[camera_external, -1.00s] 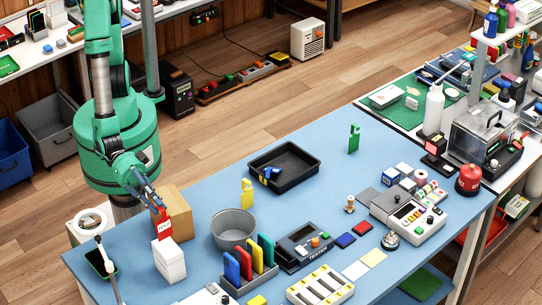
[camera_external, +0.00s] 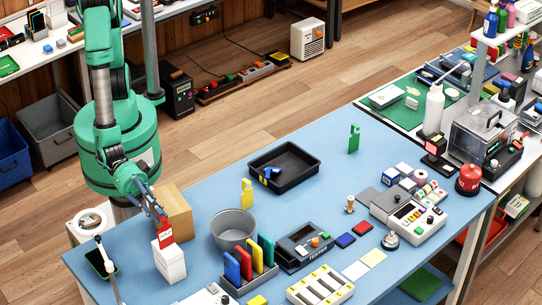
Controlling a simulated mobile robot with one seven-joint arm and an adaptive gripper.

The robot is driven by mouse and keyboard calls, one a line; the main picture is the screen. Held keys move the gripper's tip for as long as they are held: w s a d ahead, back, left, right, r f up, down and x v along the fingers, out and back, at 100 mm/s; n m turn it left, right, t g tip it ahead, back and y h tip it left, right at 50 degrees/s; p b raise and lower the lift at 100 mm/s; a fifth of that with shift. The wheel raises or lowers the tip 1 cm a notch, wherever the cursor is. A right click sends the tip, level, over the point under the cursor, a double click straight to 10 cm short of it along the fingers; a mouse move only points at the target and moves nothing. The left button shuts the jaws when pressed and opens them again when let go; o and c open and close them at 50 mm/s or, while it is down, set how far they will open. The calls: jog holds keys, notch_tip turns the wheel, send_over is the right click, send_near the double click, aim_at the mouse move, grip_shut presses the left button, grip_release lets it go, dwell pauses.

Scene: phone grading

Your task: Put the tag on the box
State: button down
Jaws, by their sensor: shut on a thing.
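My gripper (camera_external: 160,217) is shut on a red tag (camera_external: 165,235) with white marking. The tag hangs below the fingertips, upright, at the top of the white box (camera_external: 171,264). Its lower edge overlaps the box's top in the picture; I cannot tell whether it touches. The white box stands upright near the table's left end. A brown cardboard box (camera_external: 179,215) stands just behind it, partly hidden by my gripper and the tag.
A grey bucket (camera_external: 233,229) and a rack of coloured slabs (camera_external: 248,271) stand to the right. A white lamp-like stand (camera_external: 105,256) and a white roll (camera_external: 89,220) are to the left. A black tray (camera_external: 285,168) lies farther back.

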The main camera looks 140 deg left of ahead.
jog(key=c, duration=1.7)
grip_release()
jog(key=shift+f, duration=0.1)
jog(key=shift+r, duration=0.2)
jog(key=s, duration=0.4)
jog(key=s+r+p, duration=0.1)
jog(key=s, duration=0.3)
jog(key=s+r, duration=0.1)
jog(key=s, duration=0.3)
jog(key=shift+p, duration=0.4)
jog(key=shift+w, duration=0.15)
